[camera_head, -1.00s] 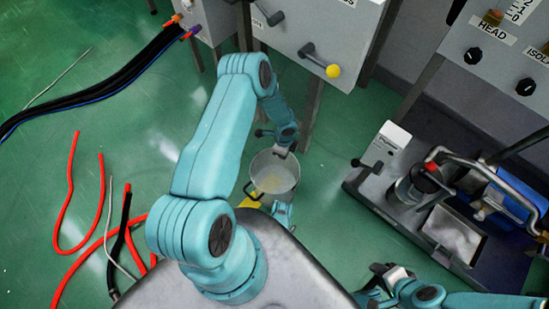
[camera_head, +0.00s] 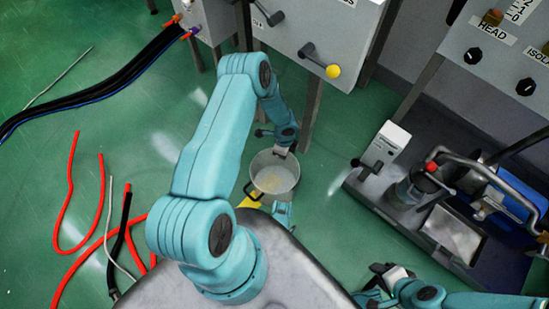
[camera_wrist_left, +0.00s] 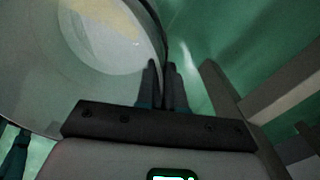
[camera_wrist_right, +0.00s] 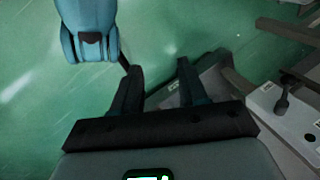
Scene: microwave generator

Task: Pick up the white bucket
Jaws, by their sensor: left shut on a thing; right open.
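The white bucket (camera_head: 273,180) is a round, pale, open container below my left arm in the head view, with a dark handle at its left side. Its inside shows a yellowish patch. In the left wrist view the bucket (camera_wrist_left: 105,45) fills the upper left. My left gripper (camera_wrist_left: 163,75) is shut on the bucket's rim, one finger on each side of the wall. In the head view its fingers are mostly hidden by the arm. My right gripper (camera_wrist_right: 158,68) is open and empty, and in the head view it (camera_head: 372,282) is low, right of the bucket.
A grey cabinet with a yellow-knobbed lever (camera_head: 333,71) stands behind the bucket. A dark base with a pump-like machine (camera_head: 420,185) is at the right, below a labelled panel (camera_head: 500,60). Red hoses (camera_head: 72,200) and black cables (camera_head: 110,85) lie on the green floor at left.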

